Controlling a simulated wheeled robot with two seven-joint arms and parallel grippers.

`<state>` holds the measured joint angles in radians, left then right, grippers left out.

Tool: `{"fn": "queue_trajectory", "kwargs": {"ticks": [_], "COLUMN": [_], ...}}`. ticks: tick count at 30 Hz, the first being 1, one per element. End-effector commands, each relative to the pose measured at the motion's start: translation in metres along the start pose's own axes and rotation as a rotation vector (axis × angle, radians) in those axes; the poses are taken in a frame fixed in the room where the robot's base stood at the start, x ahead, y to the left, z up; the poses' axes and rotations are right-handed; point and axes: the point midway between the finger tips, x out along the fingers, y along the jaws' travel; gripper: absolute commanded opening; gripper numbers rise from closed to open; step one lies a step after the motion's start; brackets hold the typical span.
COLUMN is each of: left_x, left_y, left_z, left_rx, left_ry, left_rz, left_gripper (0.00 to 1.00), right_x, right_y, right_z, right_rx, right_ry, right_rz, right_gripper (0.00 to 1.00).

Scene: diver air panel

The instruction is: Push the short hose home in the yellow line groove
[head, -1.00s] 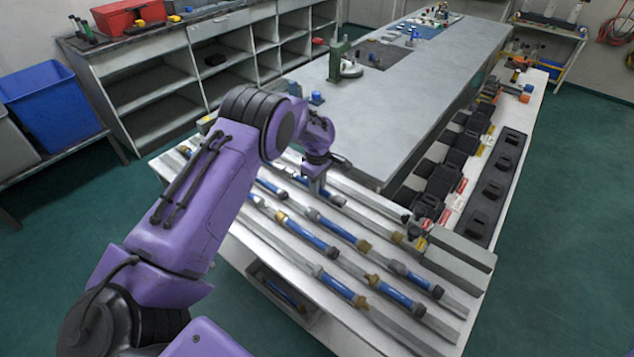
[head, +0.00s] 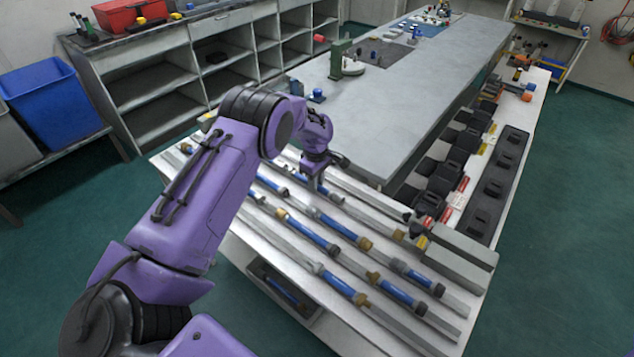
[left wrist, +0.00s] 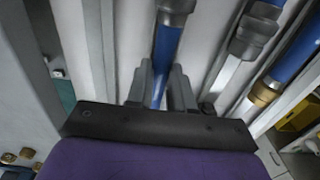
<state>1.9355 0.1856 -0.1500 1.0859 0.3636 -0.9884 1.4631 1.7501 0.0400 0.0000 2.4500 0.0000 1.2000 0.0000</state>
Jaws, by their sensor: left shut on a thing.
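My left gripper (head: 316,184) is over the far rows of the hose rack. In the left wrist view its two fingers (left wrist: 161,92) are shut on a blue hose (left wrist: 166,48) with a metal fitting (left wrist: 174,8) at its upper end. The held hose lies along a pale channel; I cannot tell whether it is fully seated. My right gripper is out of view.
Several other blue hoses with brass and grey fittings lie in parallel grooves (head: 340,286) nearer me. Black blocks (head: 440,180) line the right side. A grey bench (head: 400,110) stands behind the rack, with a green tool (head: 338,60) on it.

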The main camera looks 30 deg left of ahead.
Motion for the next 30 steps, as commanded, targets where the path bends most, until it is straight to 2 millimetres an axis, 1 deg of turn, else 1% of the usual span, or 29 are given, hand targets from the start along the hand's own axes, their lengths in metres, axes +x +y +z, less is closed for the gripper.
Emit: {"fn": "queue_trajectory", "kwargs": {"ticks": [30], "left_x": [0.000], "left_y": [0.000], "left_z": [-0.021], "left_rx": [0.000], "left_ry": [0.001], "left_rz": [0.001], "left_gripper": [0.00], "right_x": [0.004], "right_y": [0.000], "right_z": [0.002], "right_rx": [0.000], "right_ry": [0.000], "right_rz": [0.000], "right_gripper": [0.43]}}
